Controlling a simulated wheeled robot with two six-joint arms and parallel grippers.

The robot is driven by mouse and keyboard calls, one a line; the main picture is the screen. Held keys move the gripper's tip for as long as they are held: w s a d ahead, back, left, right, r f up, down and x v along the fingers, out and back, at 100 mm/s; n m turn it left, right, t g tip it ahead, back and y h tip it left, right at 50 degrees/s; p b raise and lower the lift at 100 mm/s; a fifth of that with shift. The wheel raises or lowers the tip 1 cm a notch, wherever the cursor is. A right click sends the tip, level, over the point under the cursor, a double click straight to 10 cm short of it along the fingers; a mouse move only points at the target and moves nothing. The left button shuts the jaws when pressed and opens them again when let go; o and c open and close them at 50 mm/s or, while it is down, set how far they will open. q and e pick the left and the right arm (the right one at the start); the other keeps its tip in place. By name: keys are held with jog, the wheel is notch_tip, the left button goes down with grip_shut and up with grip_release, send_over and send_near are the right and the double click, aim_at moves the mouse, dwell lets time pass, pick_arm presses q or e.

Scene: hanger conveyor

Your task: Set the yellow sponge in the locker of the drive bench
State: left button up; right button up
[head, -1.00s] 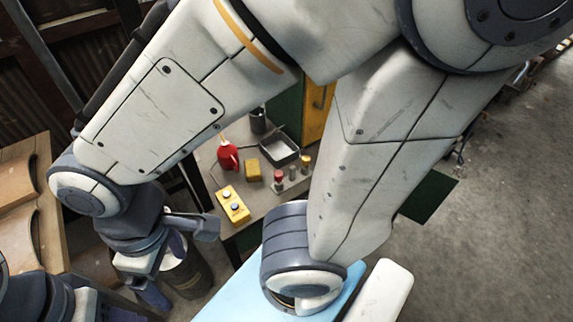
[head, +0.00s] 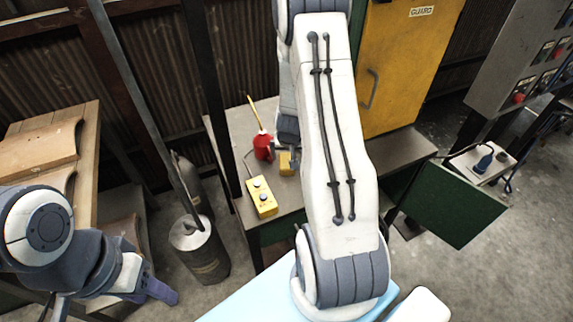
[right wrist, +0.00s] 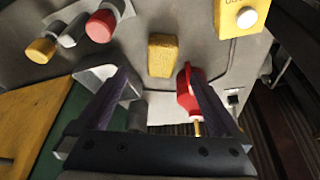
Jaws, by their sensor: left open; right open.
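The yellow sponge (head: 287,164) lies on the drive bench top (head: 240,130), partly hidden by my right arm in the head view. In the right wrist view the sponge (right wrist: 162,55) is whole, just beyond the fingertips and roughly midway between them. My right gripper (right wrist: 158,80) is open and empty above the bench; the head view shows only a bit of it. My left gripper (head: 110,292) is open at the lower left, away from the bench. A green panel (head: 450,205), which looks like an open locker door, stands out at the bench's right. The locker's inside is hidden.
A red oil can (head: 262,147) stands close beside the sponge; its spout points up. A yellow button box (head: 261,197) sits at the bench's front left. The grey tray (right wrist: 98,76) and capped knobs (right wrist: 101,25) lie nearby. A yellow guard cabinet (head: 400,70) stands behind.

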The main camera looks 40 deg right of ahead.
aim_at(287, 166)
jog(key=x, duration=0.4)
jog(key=shift+f+b, duration=0.3)
jog(key=shift+a+p+x, duration=0.15)
jog(key=shift+p+x, duration=0.1)
jog(key=shift+x, duration=1.05)
jog(key=shift+a+p+x, duration=0.2)
jog(key=shift+x, duration=1.05)
jog(key=shift+s+f, duration=0.1)
jog(key=shift+f, duration=0.05)
jog(key=shift+c, duration=0.3)
jog(key=c, duration=1.4)
notch_tip(287, 166, up, 5)
jog(key=shift+f, duration=0.15)
jog(key=shift+c, duration=0.2)
notch_tip(287, 166, up, 5)
jog(key=p, duration=0.3)
jog(key=shift+r, duration=0.2)
